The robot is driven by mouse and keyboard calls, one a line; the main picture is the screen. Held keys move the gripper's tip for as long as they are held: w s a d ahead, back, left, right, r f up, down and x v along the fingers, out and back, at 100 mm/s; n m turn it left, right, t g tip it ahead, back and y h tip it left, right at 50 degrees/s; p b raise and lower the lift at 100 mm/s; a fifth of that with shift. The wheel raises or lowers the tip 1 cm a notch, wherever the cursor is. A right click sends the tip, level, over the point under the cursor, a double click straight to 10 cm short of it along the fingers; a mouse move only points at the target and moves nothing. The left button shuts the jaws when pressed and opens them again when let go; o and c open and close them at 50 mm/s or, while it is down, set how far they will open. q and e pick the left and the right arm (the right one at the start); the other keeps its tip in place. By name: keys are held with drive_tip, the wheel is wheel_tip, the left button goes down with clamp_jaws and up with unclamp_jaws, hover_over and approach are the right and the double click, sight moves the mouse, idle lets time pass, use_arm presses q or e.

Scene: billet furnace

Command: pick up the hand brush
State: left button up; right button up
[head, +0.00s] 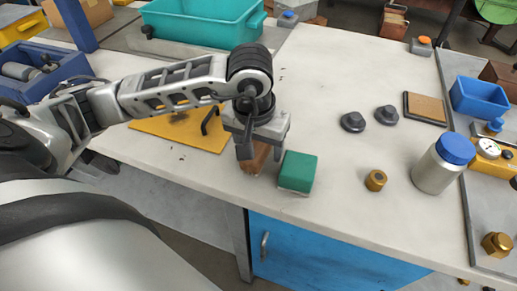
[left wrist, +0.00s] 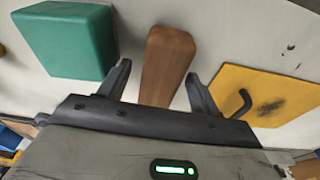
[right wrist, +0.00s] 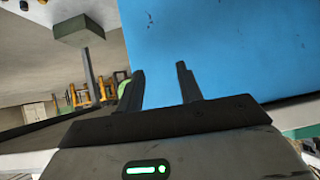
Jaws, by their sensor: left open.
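The hand brush shows as a brown wooden piece (head: 256,158) on the light worktop, partly hidden under my left gripper in the head view. In the left wrist view the brown wood (left wrist: 168,55) narrows toward the gripper; I see no bristles. My left gripper (head: 262,152) is open, pointing down over the brush, with one finger on either side of the wood and gaps between. My right gripper shows only in the right wrist view (right wrist: 160,70); it is open and empty, with a blue panel (right wrist: 215,50) in front of it.
A green block (head: 298,171) stands close beside the brush. A yellow mat (head: 170,135) with a black hooked tool lies on the other side. A brass nut (head: 376,180), a blue-lidded jar (head: 441,168) and two dark knobs stand further right. The worktop's middle back is clear.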

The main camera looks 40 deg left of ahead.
use_arm(q)
drive_tip(key=shift+f+b, duration=0.2)
drive_tip(key=shift+b, duration=0.3)
idle(0.4)
drive_tip(key=c, duration=1.1)
